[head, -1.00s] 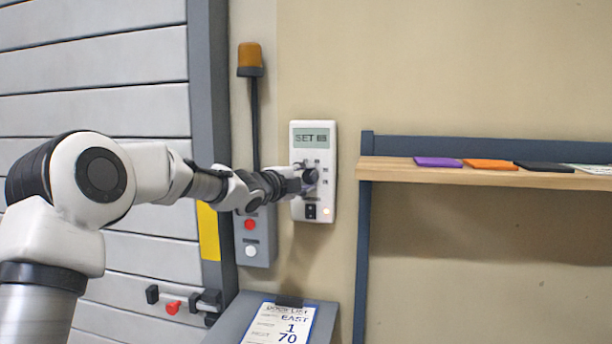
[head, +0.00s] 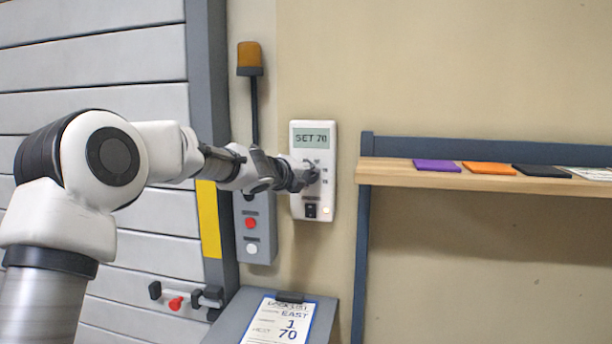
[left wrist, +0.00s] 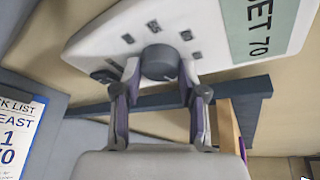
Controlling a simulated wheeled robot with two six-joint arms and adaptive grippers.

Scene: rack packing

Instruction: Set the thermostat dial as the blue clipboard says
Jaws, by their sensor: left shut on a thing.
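The white thermostat (head: 326,200) hangs on the beige wall, and its display (head: 312,138) reads SET 70. Its dark grey round dial (left wrist: 160,62) shows in the left wrist view, with small marks around it. My left gripper (left wrist: 159,76) is shut on the dial, one finger on each side; in the head view the gripper (head: 307,176) hides most of the dial. The blue-edged clipboard (head: 262,332) lies on a sloped grey stand, with a sheet showing EAST, 1 and 70; its lower part is cut off. My right gripper is not in view.
A grey control box (head: 255,236) with red and white buttons is left of the thermostat, under an amber lamp (head: 250,58). A wooden shelf (head: 450,174) with several flat coloured items is at right. A slatted door (head: 95,75) fills the left.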

